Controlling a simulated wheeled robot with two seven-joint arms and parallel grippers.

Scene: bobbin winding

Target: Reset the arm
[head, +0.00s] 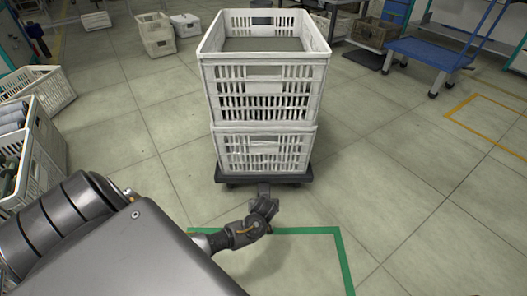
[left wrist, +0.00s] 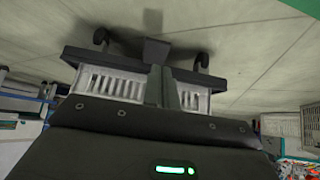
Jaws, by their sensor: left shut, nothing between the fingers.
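My left arm comes in from the lower left of the head view. Its gripper (head: 264,207) is just in front of the near edge of a dark wheeled dolly (head: 232,177). In the left wrist view the two fingers of the left gripper (left wrist: 162,72) are together, with nothing between them. The dolly (left wrist: 88,55) shows upside down there, with its casters towards the top. I cannot tell whether the fingers touch it. My right gripper is in neither view.
An upper white crate (head: 262,74) is stacked on a lower white crate (head: 264,139) on the dolly. A green floor line (head: 341,258) lies in front. More crates (head: 34,84) stand at left, and a blue cart (head: 425,52) stands back right. Floor right of the dolly is clear.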

